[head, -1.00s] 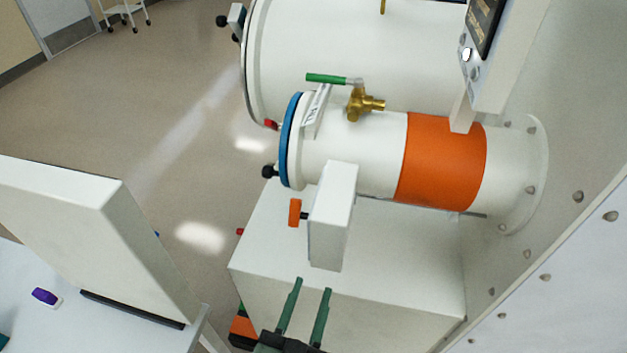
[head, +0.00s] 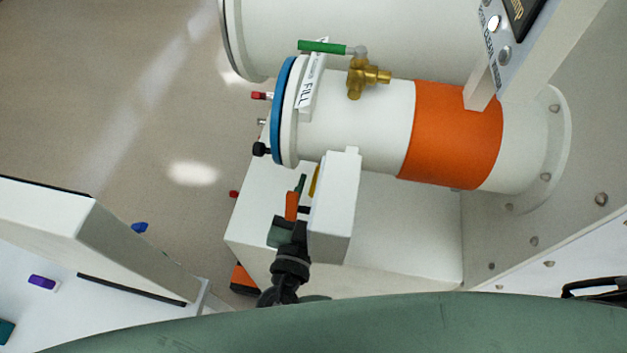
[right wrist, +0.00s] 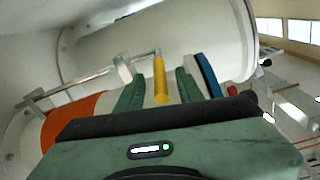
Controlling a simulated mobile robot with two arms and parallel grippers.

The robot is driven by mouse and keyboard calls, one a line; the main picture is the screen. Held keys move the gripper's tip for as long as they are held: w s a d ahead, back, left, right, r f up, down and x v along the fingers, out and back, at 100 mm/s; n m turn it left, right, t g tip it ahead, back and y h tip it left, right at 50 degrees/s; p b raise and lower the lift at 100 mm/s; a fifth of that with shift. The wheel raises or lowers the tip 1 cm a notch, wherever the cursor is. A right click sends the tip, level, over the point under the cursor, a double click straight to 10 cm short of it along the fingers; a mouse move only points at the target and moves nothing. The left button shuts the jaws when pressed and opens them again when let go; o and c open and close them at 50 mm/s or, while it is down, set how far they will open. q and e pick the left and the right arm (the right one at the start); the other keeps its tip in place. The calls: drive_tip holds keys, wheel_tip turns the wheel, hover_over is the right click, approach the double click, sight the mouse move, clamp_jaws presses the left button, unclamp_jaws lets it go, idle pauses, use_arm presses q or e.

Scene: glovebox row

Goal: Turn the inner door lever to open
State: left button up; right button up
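The small white antechamber (head: 360,130) has a blue-rimmed door and an orange band. Below it, a yellow handle (head: 314,182) shows behind a white box (head: 335,215). I cannot tell which of these is the inner door lever. My left gripper is not in view.
A brass valve (head: 362,77) with a green lever (head: 322,46) is on top of the antechamber. A larger white cylinder (head: 330,30) lies behind. A white cabinet (head: 400,235) stands below. Open floor (head: 130,110) is at the left.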

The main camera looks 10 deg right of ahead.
drive_tip(key=shift+w+d, duration=0.1)
drive_tip(key=shift+w, duration=0.1)
drive_tip(key=shift+s+r, duration=0.1)
drive_tip(key=shift+s, duration=0.1)
drive_tip(key=shift+w, duration=0.1)
clamp_jaws()
idle(1.1)
